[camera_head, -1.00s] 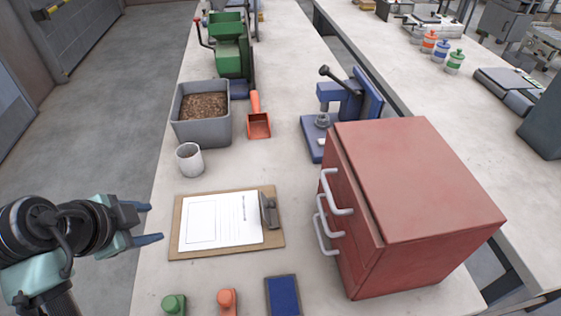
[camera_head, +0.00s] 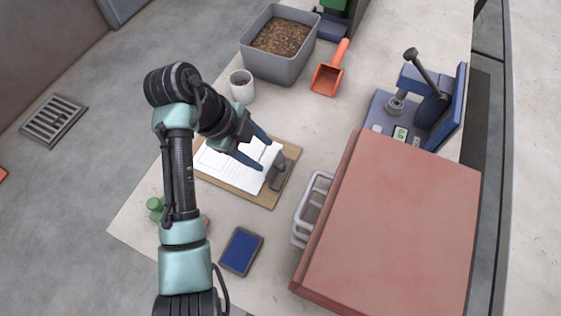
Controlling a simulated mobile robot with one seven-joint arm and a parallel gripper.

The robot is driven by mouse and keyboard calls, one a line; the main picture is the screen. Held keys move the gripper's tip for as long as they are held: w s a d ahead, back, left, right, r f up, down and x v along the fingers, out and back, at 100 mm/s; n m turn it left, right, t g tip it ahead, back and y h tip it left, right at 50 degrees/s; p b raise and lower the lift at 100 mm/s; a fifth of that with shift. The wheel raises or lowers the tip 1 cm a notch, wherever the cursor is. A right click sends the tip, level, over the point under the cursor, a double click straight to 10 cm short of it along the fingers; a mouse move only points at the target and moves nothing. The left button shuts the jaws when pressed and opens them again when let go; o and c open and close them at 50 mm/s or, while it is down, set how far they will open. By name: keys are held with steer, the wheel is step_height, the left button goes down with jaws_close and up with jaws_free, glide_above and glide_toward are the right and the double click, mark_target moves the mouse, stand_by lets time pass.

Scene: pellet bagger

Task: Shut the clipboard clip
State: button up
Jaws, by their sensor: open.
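The clipboard (camera_head: 273,198) lies flat on the bench with white paper (camera_head: 236,170) on its brown board. Its grey metal clip (camera_head: 276,172) sits on the board's right edge. From this view I cannot tell clearly how far the clip is raised. My gripper (camera_head: 263,152) is over the paper, just left of the clip, with its two dark blue fingers spread apart and nothing between them. The fingers point right, toward the clip, and look apart from it.
A red drawer cabinet (camera_head: 401,222) with light handles stands close to the right of the clipboard. A white cup (camera_head: 242,86), a grey pellet bin (camera_head: 279,66) and an orange scoop (camera_head: 328,77) are behind. A blue pad (camera_head: 241,251) and green stamp (camera_head: 155,206) lie in front.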

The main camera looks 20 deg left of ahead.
mark_target(280, 166)
steer(key=x, duration=0.8)
steer(key=shift+w+d+p, duration=0.1)
steer(key=shift+d+p, duration=0.05)
steer(key=shift+p, duration=0.15)
jaws_close()
